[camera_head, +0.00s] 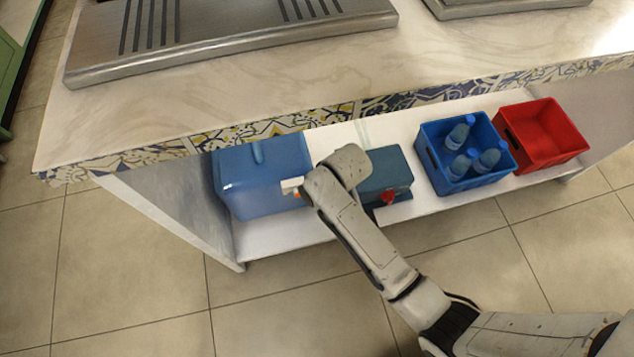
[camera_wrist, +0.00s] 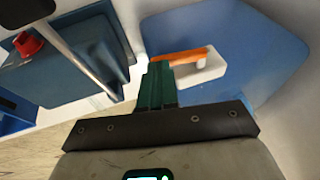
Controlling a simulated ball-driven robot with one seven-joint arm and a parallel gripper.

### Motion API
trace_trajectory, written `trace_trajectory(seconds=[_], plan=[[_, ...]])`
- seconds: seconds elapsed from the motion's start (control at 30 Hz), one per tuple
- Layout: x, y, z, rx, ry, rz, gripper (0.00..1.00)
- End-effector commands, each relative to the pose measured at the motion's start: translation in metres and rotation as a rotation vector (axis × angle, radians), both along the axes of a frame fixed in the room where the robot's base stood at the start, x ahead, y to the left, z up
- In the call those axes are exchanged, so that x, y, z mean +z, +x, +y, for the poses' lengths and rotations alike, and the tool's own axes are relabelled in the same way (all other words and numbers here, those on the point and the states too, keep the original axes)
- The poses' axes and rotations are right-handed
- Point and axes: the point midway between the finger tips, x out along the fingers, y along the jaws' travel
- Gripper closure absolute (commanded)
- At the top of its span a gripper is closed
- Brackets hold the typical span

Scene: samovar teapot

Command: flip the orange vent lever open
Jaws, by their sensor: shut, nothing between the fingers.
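The orange vent lever (camera_wrist: 184,56) lies across a white mount (camera_wrist: 205,68) on the face of a blue container (camera_wrist: 250,40). In the wrist view, my gripper (camera_wrist: 157,66) is shut and empty, its dark green fingertips overlapping the lever's left end. I cannot tell whether they touch it. In the head view, the blue container (camera_head: 262,185) stands at the left of the shelf. Only a little orange of the lever (camera_head: 298,194) shows there, beside my wrist. My fingers are hidden behind the wrist in that view.
A teal box (camera_head: 392,170) with a red knob (camera_head: 388,197) stands right of the blue container, close to my wrist. A blue crate (camera_head: 427,158) with bottles and a red crate (camera_head: 570,150) are further right. The counter (camera_head: 240,88) overhangs the shelf. The floor in front is clear.

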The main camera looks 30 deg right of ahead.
Motion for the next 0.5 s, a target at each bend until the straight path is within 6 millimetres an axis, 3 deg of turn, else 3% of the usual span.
trace_trajectory(seconds=[0.5], plan=[[-0.031, -0.002, -0.009, -0.006, 0.451, -0.148, 1.00]])
